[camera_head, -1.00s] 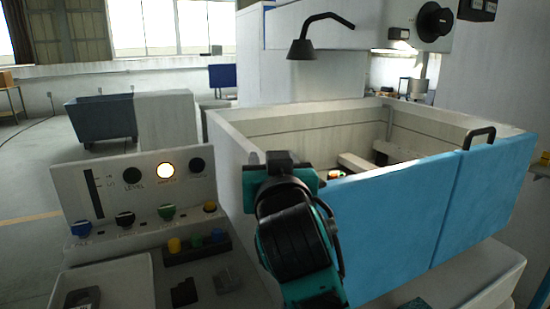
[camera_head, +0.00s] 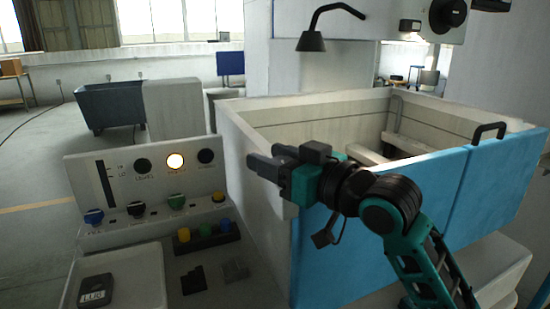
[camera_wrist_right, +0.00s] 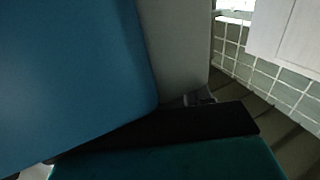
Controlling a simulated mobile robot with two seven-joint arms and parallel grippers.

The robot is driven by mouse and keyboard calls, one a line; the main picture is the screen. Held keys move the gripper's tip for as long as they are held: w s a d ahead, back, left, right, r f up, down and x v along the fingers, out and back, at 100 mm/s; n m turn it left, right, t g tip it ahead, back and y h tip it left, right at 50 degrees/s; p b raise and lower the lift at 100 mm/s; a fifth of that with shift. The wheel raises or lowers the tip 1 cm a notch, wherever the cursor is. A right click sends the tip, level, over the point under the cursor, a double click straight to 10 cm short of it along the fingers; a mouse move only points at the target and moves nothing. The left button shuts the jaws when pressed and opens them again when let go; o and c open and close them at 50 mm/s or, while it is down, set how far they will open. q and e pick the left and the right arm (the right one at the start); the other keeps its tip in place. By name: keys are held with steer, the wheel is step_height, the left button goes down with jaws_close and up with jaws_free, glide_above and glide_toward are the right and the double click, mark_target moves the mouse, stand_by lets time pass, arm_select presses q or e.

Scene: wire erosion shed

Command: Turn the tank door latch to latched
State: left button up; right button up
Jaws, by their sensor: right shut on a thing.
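The tank has a blue front door (camera_head: 350,245), which also fills the left of the right wrist view (camera_wrist_right: 70,80). My right gripper (camera_head: 265,158) is at the tank's front left corner, its dark fingers pointing left across the pale wall edge. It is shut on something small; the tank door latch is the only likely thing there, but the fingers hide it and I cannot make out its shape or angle. In the right wrist view a dark finger and my teal gripper body lie along the bottom, close to the blue panel. My left gripper is not in view.
The pale tank wall (camera_head: 240,160) rises beside my gripper. A control panel (camera_head: 145,175) with knobs and a lit lamp stands left, with a shallow tray (camera_head: 120,285) below. A black handle (camera_head: 487,131) sits on the door's right part. A dark lamp (camera_head: 312,40) hangs above.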

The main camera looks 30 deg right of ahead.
steer(key=shift+y, duration=0.4)
steer(key=o, duration=1)
